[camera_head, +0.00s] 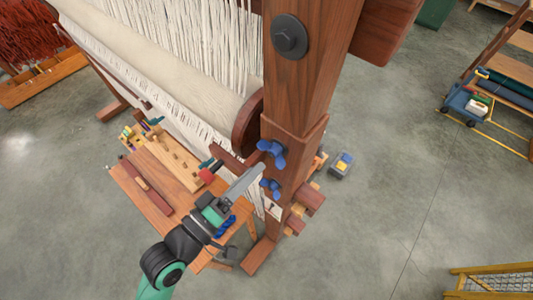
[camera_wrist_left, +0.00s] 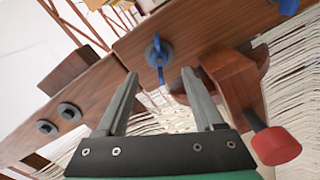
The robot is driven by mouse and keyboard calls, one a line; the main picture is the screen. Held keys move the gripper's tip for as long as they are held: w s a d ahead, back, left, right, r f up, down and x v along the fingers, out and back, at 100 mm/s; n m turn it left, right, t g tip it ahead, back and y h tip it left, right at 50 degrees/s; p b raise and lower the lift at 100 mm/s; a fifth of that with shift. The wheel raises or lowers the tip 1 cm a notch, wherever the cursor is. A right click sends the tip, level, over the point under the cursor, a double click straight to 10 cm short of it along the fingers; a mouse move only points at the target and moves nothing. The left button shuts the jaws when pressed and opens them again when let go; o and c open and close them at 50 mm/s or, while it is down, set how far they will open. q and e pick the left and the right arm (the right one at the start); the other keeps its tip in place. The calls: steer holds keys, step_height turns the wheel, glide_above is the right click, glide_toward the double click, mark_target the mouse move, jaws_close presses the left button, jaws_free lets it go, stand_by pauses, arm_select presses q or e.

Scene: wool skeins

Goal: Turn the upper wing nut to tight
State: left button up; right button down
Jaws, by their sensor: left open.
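The upper blue wing nut (camera_head: 272,151) sits on the side of the wooden post (camera_head: 298,95), with a lower blue wing nut (camera_head: 270,187) below it. My left gripper (camera_head: 258,174) comes in from the lower left, its fingers near both nuts. In the left wrist view, my open, empty gripper (camera_wrist_left: 160,74) has one blue wing nut (camera_wrist_left: 158,52) just beyond and between its fingertips. I see no contact. Another blue wing nut (camera_wrist_left: 288,6) is cut off at the top right. I cannot tell which of the two is the upper one there. My right gripper is out of view.
White warp threads (camera_head: 190,35) and a cloth roll are left of the post. A red-ended handle (camera_wrist_left: 275,145) is right of my fingers in the wrist view. A wooden bench (camera_head: 150,190) with tools is at left.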

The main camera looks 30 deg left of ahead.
mark_target(271, 153)
arm_select(q)
steer(key=x, duration=0.6)
steer(key=shift+p, duration=0.3)
jaws_close()
